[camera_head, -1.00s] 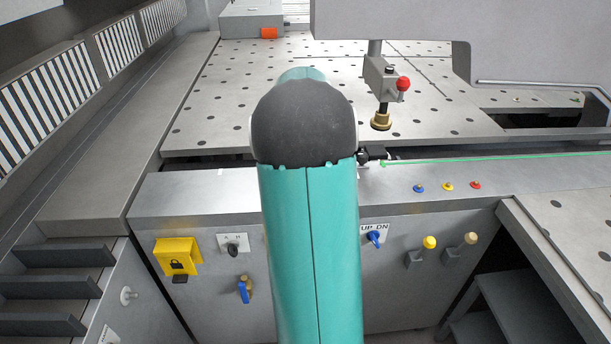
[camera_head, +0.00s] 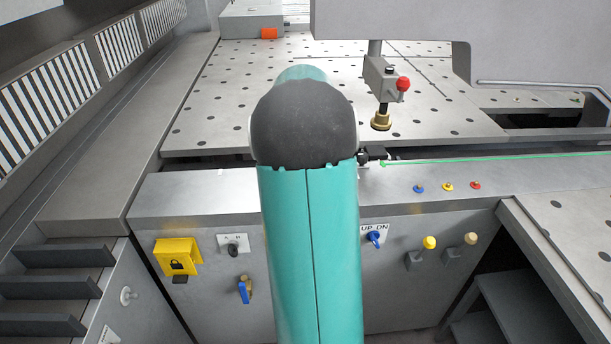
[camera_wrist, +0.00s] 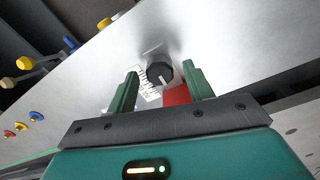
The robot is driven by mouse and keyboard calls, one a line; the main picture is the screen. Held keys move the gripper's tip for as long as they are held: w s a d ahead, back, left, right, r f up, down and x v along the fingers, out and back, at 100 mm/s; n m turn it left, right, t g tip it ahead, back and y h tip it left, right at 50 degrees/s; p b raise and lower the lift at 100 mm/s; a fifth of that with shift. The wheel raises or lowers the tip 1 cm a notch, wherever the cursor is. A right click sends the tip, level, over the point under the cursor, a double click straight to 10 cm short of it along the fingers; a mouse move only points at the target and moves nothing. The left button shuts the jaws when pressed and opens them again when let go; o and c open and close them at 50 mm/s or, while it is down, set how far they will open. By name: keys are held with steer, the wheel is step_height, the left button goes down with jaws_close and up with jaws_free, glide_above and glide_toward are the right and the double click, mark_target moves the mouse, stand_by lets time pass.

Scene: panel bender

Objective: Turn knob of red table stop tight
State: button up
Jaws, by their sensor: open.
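In the wrist view, the black round knob (camera_wrist: 159,74) appears between the two fingertips of my gripper (camera_wrist: 160,69). The fingers are apart, with one on each side of the knob, and I cannot tell whether either touches it. The red table stop (camera_wrist: 177,96) shows as a red block beside the knob, partly hidden by the right finger. A white scale label (camera_wrist: 147,88) lies near the knob, behind the left finger. In the head view, my teal arm hides the gripper, the knob and the red stop.
A grey clamp head with a red ball handle (camera_head: 403,84) hangs over the perforated table (camera_head: 240,90), right of my arm. A small black device (camera_head: 372,154) sits at the panel edge, near a green line. Blue, yellow and red buttons (camera_head: 447,187) lie farther right.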

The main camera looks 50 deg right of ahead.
step_height(320, 180, up, 13)
stand_by(0.3)
